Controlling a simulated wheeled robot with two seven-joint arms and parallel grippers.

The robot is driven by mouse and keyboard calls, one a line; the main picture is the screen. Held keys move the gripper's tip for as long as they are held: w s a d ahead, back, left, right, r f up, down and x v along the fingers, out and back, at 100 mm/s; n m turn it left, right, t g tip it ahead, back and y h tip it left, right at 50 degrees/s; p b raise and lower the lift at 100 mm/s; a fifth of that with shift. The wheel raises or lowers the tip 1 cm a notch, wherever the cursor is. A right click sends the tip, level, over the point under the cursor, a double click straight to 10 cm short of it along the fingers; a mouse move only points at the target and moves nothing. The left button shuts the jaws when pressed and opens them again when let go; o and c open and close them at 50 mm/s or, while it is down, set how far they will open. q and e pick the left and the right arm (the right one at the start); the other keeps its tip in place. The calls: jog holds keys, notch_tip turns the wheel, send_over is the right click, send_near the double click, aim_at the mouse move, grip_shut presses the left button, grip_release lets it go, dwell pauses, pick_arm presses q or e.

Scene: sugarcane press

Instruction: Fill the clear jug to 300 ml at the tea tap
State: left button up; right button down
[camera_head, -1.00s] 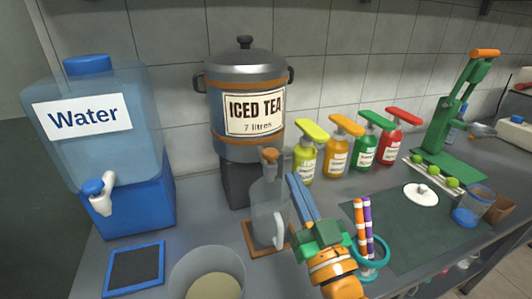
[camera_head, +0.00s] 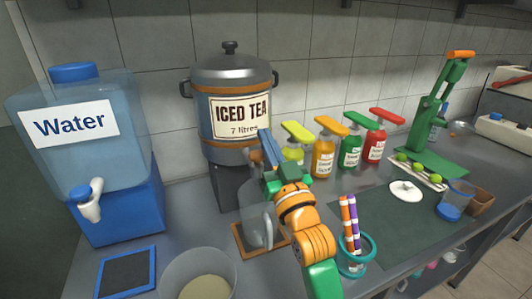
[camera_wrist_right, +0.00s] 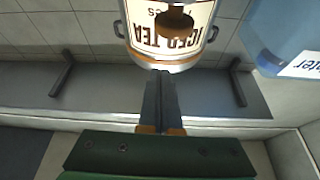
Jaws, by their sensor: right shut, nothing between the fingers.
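The iced tea urn (camera_head: 237,92) stands on a dark stand at the back. Its brown tap knob (camera_wrist_right: 175,20) shows in the wrist view, just beyond my fingertips; in the head view my gripper hides the tap. The clear jug (camera_head: 254,225) stands upright on a brown-edged mat (camera_head: 240,246) below the tap, partly covered by my right arm. I cannot make out any tea in it or its marks. My right gripper (camera_head: 265,136) is shut and empty, raised at tap height in front of the urn; its shut fingers show in the wrist view (camera_wrist_right: 160,78).
A blue water dispenser (camera_head: 110,185) stands left, with a dark blue-framed pad (camera_head: 127,271) before it. A clear container (camera_head: 202,279) is at the front edge. Several pump bottles (camera_head: 323,155) stand right of the urn. A teal cup with markers (camera_head: 355,262) is near my right arm.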

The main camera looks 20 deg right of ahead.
aim_at(263, 159)
jog(key=shift+a+f, duration=0.1)
jog(key=shift+f, duration=1.9)
jog(key=shift+s+f+b, duration=0.15)
jog(key=shift+f+b, duration=0.25)
jog(key=shift+f, duration=0.15)
jog(key=shift+s+f+b, duration=0.15)
jog(key=shift+f+b, duration=0.2)
jog(key=shift+f, duration=0.25)
dwell(4.8)
